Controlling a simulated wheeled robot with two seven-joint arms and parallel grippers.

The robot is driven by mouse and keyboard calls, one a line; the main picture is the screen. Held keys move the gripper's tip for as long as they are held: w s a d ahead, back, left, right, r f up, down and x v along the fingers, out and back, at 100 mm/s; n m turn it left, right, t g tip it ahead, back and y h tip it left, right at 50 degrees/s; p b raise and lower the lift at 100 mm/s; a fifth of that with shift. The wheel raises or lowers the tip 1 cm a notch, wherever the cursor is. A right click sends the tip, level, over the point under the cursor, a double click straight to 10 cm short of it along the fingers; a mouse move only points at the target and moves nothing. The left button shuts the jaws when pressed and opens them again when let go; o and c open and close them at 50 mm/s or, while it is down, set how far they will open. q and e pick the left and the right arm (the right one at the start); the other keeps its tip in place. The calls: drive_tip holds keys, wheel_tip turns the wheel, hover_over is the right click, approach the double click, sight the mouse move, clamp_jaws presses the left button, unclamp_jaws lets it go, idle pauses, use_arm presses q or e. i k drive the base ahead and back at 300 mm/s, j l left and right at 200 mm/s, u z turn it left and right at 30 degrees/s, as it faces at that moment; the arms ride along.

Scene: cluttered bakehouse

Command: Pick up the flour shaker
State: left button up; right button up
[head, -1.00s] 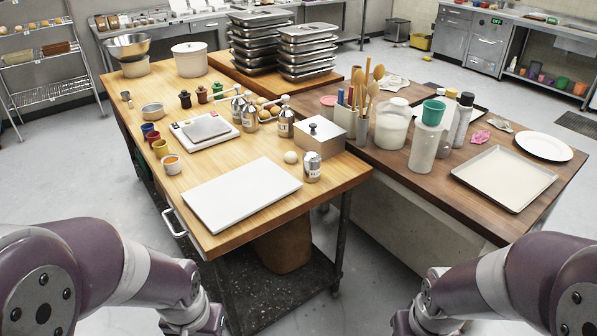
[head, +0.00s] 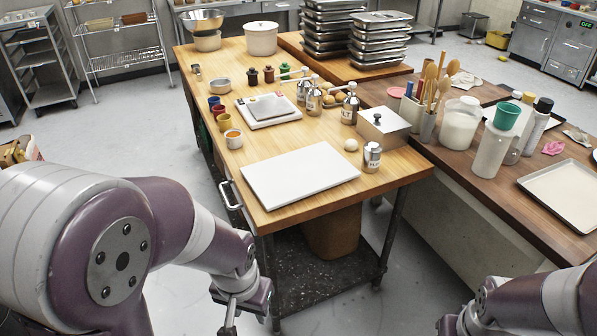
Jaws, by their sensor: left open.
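The flour shaker (head: 372,158) is a small silver metal canister with a pale label. It stands upright near the front right of the wooden table (head: 290,214), just right of the white board (head: 300,180). My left gripper (head: 247,318) is at the bottom of the head view, low in front of the table's near edge. It is open and empty, well apart from the shaker, and its tips are partly cut off. My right gripper (head: 452,325) shows only in part at the lower edge; its fingers are hidden.
A pale egg-like ball (head: 351,145) and a metal box with a knob (head: 384,128) stand close behind the shaker. Several labelled bottles (head: 314,100) are farther back. A side handle (head: 229,195) sticks out from the table's left edge. A shaker with a green lid (head: 493,150) stands on the dark table.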

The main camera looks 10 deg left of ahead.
sight(372, 151)
drive_tip(key=i+j+u, duration=0.4)
drive_tip(key=i+j, duration=0.85)
drive_tip(key=i, duration=0.15)
